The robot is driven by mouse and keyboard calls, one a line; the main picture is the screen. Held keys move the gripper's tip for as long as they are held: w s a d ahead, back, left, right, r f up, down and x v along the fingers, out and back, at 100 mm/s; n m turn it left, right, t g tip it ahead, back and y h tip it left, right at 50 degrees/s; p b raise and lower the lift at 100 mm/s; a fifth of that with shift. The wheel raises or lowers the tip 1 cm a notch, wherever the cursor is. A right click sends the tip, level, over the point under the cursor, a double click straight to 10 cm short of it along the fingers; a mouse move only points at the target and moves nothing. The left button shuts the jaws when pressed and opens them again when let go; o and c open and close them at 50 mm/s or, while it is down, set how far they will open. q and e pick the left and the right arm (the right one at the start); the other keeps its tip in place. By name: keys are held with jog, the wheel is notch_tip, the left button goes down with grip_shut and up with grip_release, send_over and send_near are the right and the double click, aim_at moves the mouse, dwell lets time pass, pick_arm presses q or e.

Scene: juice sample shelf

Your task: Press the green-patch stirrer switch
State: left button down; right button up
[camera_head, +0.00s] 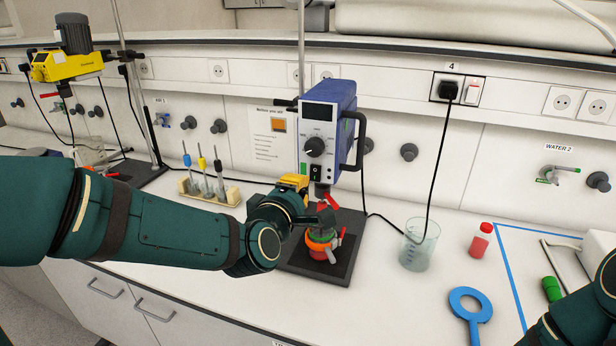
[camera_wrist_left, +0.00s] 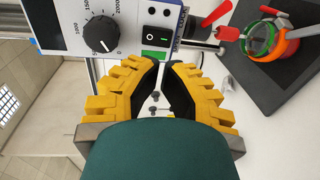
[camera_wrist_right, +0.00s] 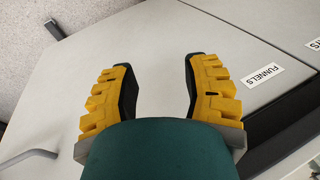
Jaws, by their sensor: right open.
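A blue-and-white stirrer motor (camera_head: 326,130) hangs on a stand, with a large dial and a black rocker switch (camera_head: 315,172). A green patch (camera_head: 303,168) sits beside the switch. The left wrist view shows the switch (camera_wrist_left: 157,26), marked I and O, and the green patch (camera_wrist_left: 154,52) close beyond my fingertips. My left gripper (camera_wrist_left: 163,65) has its fingertips drawn together, with nothing seen between them; its yellow fingers (camera_head: 292,182) are just in front of the stirrer's lower part. Contact cannot be told. My right gripper (camera_wrist_right: 160,68) is open and empty over a pale cabinet front.
A red-and-green clamped vessel (camera_head: 321,243) stands on the dark base below the stirrer. A beaker (camera_head: 420,245), a red-capped bottle (camera_head: 480,240) and a blue ring (camera_head: 470,305) are to the right. A pipette rack (camera_head: 210,190) and another yellow stirrer (camera_head: 66,66) are left.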

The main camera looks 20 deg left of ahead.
aim_at(310, 177)
pick_arm(q)
jog(key=shift+w+d+f, duration=0.1)
jog(key=shift+w+f, duration=0.05)
jog(key=shift+w, duration=1.3)
jog(key=shift+w+f, duration=0.15)
jog(key=shift+w, duration=1.3)
jog(key=t+b, duration=0.1)
jog(key=b, duration=0.5)
jog(key=shift+w+f+b, duration=0.25)
jog(key=shift+f+b, duration=0.05)
jog(key=shift+b, duration=0.6)
jog(key=shift+r, duration=0.1)
jog(key=shift+w, duration=0.1)
